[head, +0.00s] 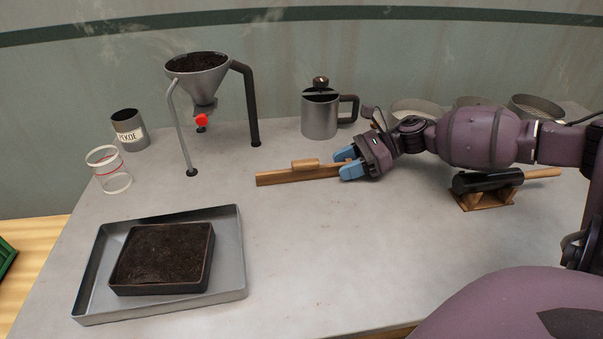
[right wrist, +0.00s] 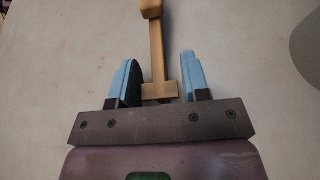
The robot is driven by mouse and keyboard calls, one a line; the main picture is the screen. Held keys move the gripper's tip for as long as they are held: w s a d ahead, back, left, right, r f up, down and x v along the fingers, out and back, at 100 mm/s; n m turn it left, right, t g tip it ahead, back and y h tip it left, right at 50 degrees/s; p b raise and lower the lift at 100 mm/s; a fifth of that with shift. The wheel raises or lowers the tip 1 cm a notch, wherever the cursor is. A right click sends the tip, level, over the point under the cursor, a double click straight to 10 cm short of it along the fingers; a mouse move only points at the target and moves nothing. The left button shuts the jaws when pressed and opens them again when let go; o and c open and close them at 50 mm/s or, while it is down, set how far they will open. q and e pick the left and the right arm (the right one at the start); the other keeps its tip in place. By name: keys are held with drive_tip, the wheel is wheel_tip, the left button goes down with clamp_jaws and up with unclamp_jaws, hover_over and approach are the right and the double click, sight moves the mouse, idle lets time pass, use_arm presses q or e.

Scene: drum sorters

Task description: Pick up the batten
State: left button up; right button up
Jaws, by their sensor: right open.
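The batten (head: 280,177) is a long, light-brown wooden strip with a small raised block on top, lying on the grey table in the head view. My right gripper (head: 348,164) is at its right end, with blue fingers apart. In the right wrist view the batten (right wrist: 157,55) runs up the picture, and its near end with a wider crosspiece sits between the open fingers of my right gripper (right wrist: 160,80). The left finger is close to the batten's end; I cannot tell if they touch. The right finger stands clear of it. My left gripper is not in view.
A grey tray (head: 85,290) with a dark-filled box (head: 165,255) is at front left. A funnel on a stand (head: 200,80), a PEKOE tin (head: 130,130), a clear cup (head: 110,172) and a metal pot (head: 320,115) stand behind. The table's front middle is clear.

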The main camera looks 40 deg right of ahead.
drive_tip(key=shift+a, duration=0.2)
drive_tip(key=shift+c, duration=0.4)
clamp_jaws()
drive_tip(key=shift+r, duration=0.1)
